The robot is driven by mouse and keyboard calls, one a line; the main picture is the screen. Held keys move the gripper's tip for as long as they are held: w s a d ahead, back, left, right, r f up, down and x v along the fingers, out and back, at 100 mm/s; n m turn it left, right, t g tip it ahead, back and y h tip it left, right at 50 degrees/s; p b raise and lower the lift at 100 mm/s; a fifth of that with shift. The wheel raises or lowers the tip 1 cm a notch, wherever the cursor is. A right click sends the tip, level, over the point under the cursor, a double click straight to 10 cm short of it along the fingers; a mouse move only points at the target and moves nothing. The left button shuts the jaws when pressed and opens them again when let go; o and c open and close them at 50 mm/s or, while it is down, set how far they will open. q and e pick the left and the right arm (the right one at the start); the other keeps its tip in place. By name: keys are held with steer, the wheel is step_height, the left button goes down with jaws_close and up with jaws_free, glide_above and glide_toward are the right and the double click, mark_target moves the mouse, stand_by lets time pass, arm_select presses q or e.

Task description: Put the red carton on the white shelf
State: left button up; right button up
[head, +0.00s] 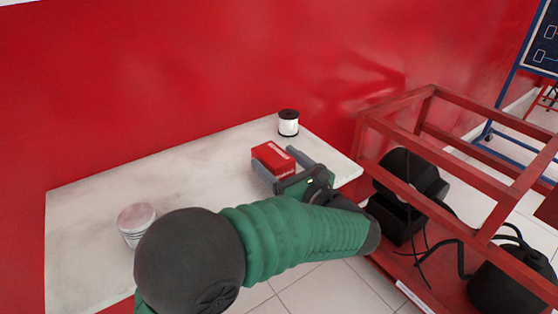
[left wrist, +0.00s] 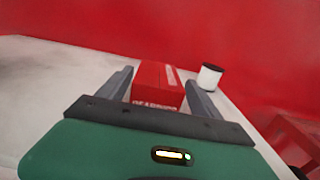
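The red carton (head: 273,158) stands on the white shelf (head: 198,168), near its right part. My left gripper (head: 279,166) reaches in over the shelf. It is open, one finger on each side of the carton, and a gap shows on at least the right side in the wrist view (left wrist: 160,88). Whether the left finger touches the carton I cannot tell. My right gripper is not in view.
A white spool with a black top (head: 288,123) stands behind the carton. A white tub with a reddish lid (head: 136,222) stands at the shelf's left front. A red metal frame (head: 440,165) with black parts stands close to the shelf's right end. The shelf's middle is clear.

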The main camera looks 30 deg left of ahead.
arm_select(q)
steer(key=shift+a, duration=0.1)
steer(key=p+v, duration=0.1)
steer(key=v, duration=1.1)
